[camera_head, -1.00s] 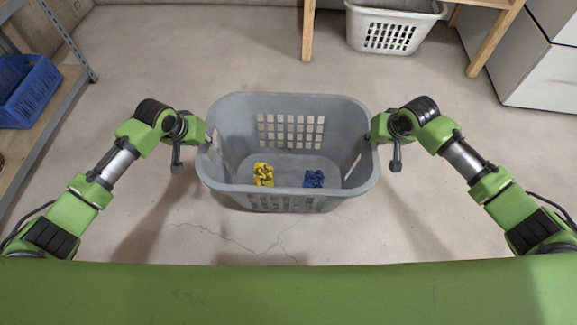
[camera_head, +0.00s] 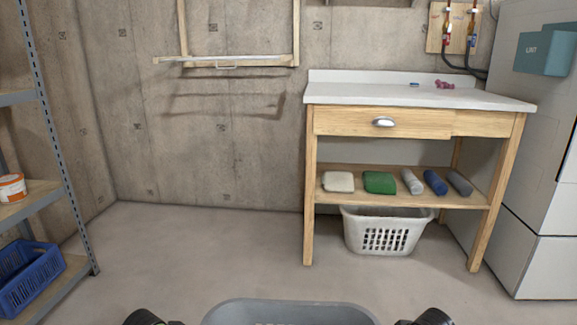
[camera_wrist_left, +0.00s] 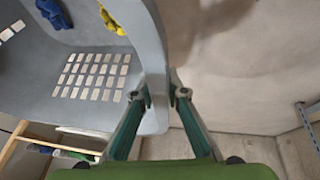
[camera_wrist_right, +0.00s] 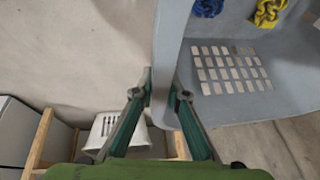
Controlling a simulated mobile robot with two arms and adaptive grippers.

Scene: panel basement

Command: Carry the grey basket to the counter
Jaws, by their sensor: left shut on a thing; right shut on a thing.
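The grey basket (camera_head: 290,312) shows only its far rim at the bottom of the head view. My left gripper (camera_wrist_left: 163,95) is shut on one side wall of the basket (camera_wrist_left: 100,72) in the left wrist view. My right gripper (camera_wrist_right: 162,95) is shut on the opposite wall (camera_wrist_right: 235,70) in the right wrist view. A blue item (camera_wrist_right: 208,8) and a yellow item (camera_wrist_right: 268,12) lie inside the basket. The counter (camera_head: 400,94) is a white top on a wooden frame, ahead and to the right in the head view.
A white basket (camera_head: 388,236) stands on the floor under the counter's shelf (camera_head: 400,199), which holds rolled and folded cloths. Small items (camera_head: 444,85) lie on the countertop. A shelf rack (camera_head: 62,170) stands at left, a white cabinet (camera_head: 545,190) at right. Floor ahead (camera_head: 210,250) is clear.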

